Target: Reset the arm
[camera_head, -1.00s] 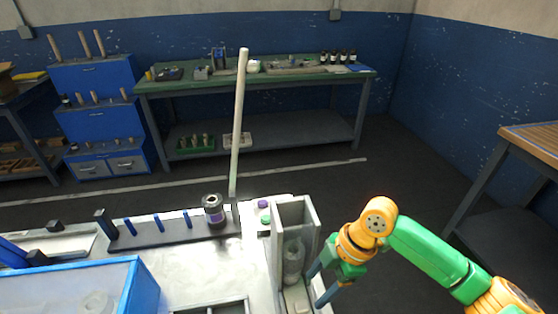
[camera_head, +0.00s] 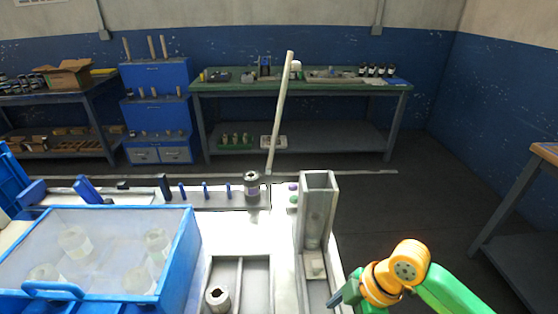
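My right arm comes in from the lower right in the head view. Its orange and green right gripper (camera_head: 346,296) is beside the right side of the grey upright chute (camera_head: 318,205), low in the picture. Nothing shows held in it; its fingers overlap and are cut by the bottom edge, so their opening is unclear. My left gripper is not in view.
A blue bin with a clear lid (camera_head: 110,235) holds several rolls. A tall pale pole (camera_head: 281,110) rises behind the machine. A green-topped bench (camera_head: 300,87) stands at the back.

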